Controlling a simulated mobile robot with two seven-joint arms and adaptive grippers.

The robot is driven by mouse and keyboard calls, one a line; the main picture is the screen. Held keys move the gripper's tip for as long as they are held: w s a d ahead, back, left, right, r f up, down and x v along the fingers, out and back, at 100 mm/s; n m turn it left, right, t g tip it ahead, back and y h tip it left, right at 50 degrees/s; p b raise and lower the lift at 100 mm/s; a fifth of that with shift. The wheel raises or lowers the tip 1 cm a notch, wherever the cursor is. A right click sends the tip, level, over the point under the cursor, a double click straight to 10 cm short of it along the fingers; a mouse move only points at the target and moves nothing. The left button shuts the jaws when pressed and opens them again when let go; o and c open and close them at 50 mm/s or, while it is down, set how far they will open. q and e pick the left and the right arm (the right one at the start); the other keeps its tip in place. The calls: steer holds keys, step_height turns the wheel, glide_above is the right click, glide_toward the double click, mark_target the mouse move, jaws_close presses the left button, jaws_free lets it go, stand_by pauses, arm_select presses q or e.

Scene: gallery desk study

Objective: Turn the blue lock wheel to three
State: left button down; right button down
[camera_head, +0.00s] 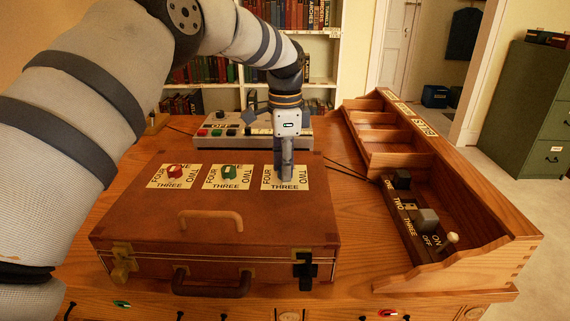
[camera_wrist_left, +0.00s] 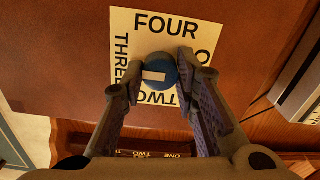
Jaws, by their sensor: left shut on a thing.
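The blue lock wheel (camera_wrist_left: 160,70) sits on a cream card (camera_wrist_left: 129,24) with FOUR at the top, THREE at the left, TWO at the bottom and ONE, partly hidden, at the right in the left wrist view. A white bar on the wheel lies towards its left side, towards THREE. My left gripper (camera_wrist_left: 160,78) has a finger on each side of the wheel and is shut on it. In the head view my left gripper (camera_head: 286,172) points down over the right-hand card (camera_head: 270,184) and hides the wheel. My right gripper is not in view.
The brown case (camera_head: 150,225) also bears a red wheel (camera_head: 175,171) and a green wheel (camera_head: 229,171) on similar cards. A button panel (camera_head: 215,122) stands behind it. A wooden compartment rack with a lever (camera_head: 451,238) stands to the right.

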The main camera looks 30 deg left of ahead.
arm_select(q)
steer(key=c, duration=1.2)
jaws_free()
steer(key=shift+c, duration=0.2)
step_height(320, 180, up, 12)
steer(key=shift+s+d+f, duration=0.1)
